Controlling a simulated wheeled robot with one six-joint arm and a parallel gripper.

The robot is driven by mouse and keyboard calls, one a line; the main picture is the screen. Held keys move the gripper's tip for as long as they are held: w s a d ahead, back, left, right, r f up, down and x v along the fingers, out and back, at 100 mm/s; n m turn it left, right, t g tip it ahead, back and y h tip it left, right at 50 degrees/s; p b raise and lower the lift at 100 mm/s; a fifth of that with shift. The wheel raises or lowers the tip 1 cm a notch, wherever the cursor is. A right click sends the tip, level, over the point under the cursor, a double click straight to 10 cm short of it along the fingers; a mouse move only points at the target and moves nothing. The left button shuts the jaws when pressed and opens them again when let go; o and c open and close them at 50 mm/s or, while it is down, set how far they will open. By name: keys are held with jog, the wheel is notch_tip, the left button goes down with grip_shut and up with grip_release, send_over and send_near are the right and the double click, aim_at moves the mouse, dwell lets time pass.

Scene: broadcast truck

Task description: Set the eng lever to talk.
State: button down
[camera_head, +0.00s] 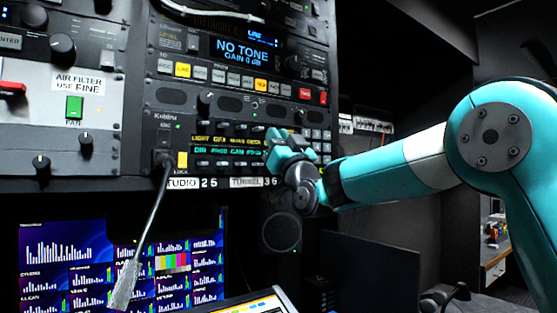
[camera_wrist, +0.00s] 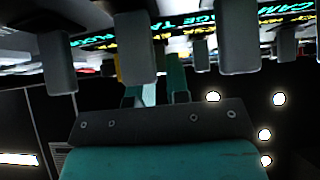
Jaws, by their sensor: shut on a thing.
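The intercom panel (camera_head: 215,155) in the head view has two rows of lit yellow and green name labels with small levers under them. My gripper (camera_head: 281,148) is at the right part of these rows and covers several labels and levers. In the wrist view my gripper (camera_wrist: 157,90) reaches up between grey levers, with one large grey lever (camera_wrist: 138,48) close in front. The jaws are shut on a lever, mostly hidden between the fingers. I cannot read an eng label, so the name and position of the held lever are unclear.
Neighbouring grey levers (camera_wrist: 60,62) stand close on both sides of my gripper. A gooseneck microphone (camera_head: 140,240) hangs in front of the panel at left. Monitors (camera_head: 65,260) are below. A button keypad (camera_head: 318,140) is just right of my gripper.

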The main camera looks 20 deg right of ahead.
jog(key=shift+f+t+b, duration=0.1)
jog(key=shift+t+b, duration=0.2)
jog(key=shift+b, duration=0.15)
jog(key=c, duration=1.1)
grip_release()
jog(key=b+v, duration=1.2)
jog(key=v, duration=0.5)
jog(key=shift+f, duration=0.3)
